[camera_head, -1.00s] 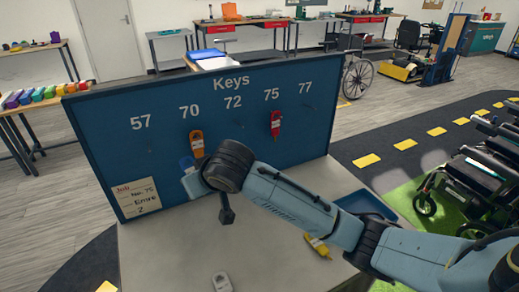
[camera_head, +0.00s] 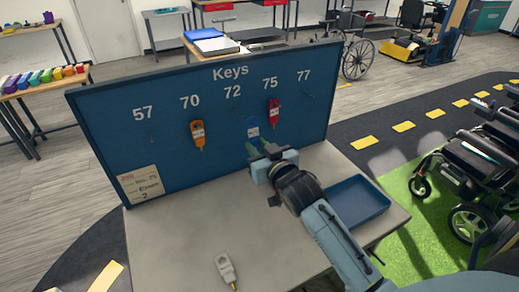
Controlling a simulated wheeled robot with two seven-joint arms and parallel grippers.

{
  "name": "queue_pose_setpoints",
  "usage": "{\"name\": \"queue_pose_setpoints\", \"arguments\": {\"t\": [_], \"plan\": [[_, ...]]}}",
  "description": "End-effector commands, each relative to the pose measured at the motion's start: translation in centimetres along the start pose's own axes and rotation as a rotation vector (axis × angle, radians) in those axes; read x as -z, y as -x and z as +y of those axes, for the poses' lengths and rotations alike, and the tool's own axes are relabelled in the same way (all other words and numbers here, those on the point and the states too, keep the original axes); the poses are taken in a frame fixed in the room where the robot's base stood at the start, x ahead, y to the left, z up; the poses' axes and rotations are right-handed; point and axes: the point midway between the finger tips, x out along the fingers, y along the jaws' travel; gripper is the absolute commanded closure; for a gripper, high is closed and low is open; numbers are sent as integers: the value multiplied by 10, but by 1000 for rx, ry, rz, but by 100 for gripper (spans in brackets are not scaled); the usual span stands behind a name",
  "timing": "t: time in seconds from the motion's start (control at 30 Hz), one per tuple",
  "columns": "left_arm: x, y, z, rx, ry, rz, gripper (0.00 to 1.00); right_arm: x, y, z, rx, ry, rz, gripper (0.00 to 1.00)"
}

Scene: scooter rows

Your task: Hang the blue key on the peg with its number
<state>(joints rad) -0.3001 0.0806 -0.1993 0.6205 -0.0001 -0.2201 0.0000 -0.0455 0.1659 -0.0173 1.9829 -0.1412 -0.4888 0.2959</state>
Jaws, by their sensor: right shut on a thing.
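The blue key (camera_head: 253,131) is held upright in front of the board, below and between the numbers 72 and 75. The number on its tag is too small to read. My right gripper (camera_head: 259,148) is shut on its lower part. I cannot tell whether the key touches the board or a peg. The key board (camera_head: 232,160) carries the numbers 57, 70, 72, 75 and 77. An orange key (camera_head: 198,134) hangs under 70 and a red key (camera_head: 273,113) under 75. The pegs under 57 and 77 look empty. My left gripper is not in view.
A grey key (camera_head: 227,270) lies on the table (camera_head: 175,250) near the front. A blue tray (camera_head: 357,202) sits at the right of the table. A paper note (camera_head: 141,187) is on the board's lower left. The table's left part is clear.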

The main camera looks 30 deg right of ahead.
Motion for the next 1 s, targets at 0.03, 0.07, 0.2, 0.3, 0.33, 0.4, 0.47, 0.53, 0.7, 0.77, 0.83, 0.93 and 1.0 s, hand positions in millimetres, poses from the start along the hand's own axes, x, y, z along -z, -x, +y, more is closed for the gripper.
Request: {"name": "queue_pose_setpoints", "arguments": {"t": [0.03,0.07,0.2,0.3,0.33,0.4,0.47,0.53,0.7,0.77,0.83,0.93,1.0], "plan": [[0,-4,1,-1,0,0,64,-1,-4,0,1,0,1,100],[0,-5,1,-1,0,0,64,-1,-6,0,1,0,2,100],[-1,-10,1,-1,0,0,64,-1,-14,0,0,0,0,100],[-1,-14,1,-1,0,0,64,-1,-20,0,1,1,0,100],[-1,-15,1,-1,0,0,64,-1,-22,0,1,1,1,100],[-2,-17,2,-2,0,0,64,0,-26,0,1,1,1,100],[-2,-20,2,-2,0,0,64,-1,-30,0,0,1,0,100],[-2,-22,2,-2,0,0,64,0,-34,0,0,0,0,100],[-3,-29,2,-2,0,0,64,0,-44,-1,1,0,0,100],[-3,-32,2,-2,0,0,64,0,-48,-1,2,-1,0,100],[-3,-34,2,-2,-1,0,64,0,-52,-1,2,-1,1,100],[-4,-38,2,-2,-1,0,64,0,-58,-1,1,-1,-1,100],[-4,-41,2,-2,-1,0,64,0,-62,-1,1,-1,-1,100]]}}
